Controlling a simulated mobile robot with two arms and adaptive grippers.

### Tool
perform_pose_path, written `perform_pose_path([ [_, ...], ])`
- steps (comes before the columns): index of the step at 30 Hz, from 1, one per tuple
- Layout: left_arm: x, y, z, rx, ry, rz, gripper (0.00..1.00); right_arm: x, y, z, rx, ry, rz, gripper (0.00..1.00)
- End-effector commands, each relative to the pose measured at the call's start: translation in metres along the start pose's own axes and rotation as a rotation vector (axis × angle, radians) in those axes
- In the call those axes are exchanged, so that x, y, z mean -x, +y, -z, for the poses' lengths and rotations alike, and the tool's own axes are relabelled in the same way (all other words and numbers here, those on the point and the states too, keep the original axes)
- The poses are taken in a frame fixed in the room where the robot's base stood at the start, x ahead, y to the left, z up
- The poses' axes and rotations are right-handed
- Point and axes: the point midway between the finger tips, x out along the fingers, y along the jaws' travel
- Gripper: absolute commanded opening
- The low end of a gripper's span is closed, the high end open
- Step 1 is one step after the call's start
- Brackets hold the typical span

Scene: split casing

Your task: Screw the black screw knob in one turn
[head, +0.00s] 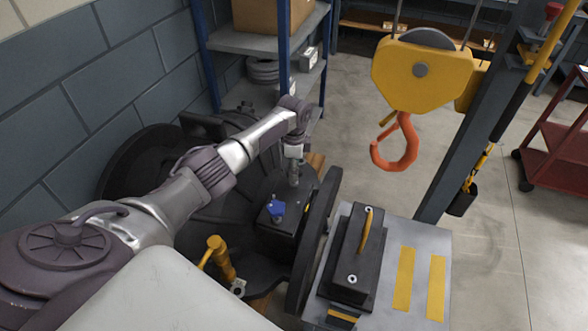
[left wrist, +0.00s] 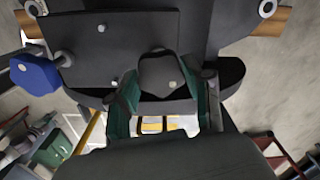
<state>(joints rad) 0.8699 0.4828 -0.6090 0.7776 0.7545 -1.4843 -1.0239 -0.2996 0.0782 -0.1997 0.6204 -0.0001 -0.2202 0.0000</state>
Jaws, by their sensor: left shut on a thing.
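The black screw knob (left wrist: 160,74) is a dark, rounded block in the left wrist view, against the dark face of the casing (left wrist: 95,45). My left gripper (left wrist: 163,92) has its green-lined fingers on either side of the knob and is shut on it. In the head view my left gripper (head: 293,176) points down at the far end of the casing's dark cover (head: 287,222); the knob cannot be made out there. A blue knob (head: 276,208) stands on the near part of that cover. It also shows in the left wrist view (left wrist: 36,74). My right gripper is not in view.
A yellow hoist block (head: 422,72) with an orange hook (head: 396,150) hangs to the right. A black block with a yellow handle (head: 365,231) lies on a grey stand beside the casing. A yellow lever (head: 221,258) rises in front. A blue-posted shelf (head: 284,50) stands behind.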

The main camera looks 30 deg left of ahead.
Motion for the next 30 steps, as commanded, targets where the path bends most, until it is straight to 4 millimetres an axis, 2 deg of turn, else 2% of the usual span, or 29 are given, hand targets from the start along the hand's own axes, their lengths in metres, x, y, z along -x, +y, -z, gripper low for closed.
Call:
perform_pose_path([
  [21, 0.0, -0.001, 0.001, -0.675, 0.002, 0.005, 0.16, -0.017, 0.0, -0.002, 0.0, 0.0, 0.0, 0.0],
  [30, 0.001, -0.001, 0.001, -0.908, 0.002, 0.004, 0.16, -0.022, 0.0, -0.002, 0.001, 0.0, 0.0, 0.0],
])
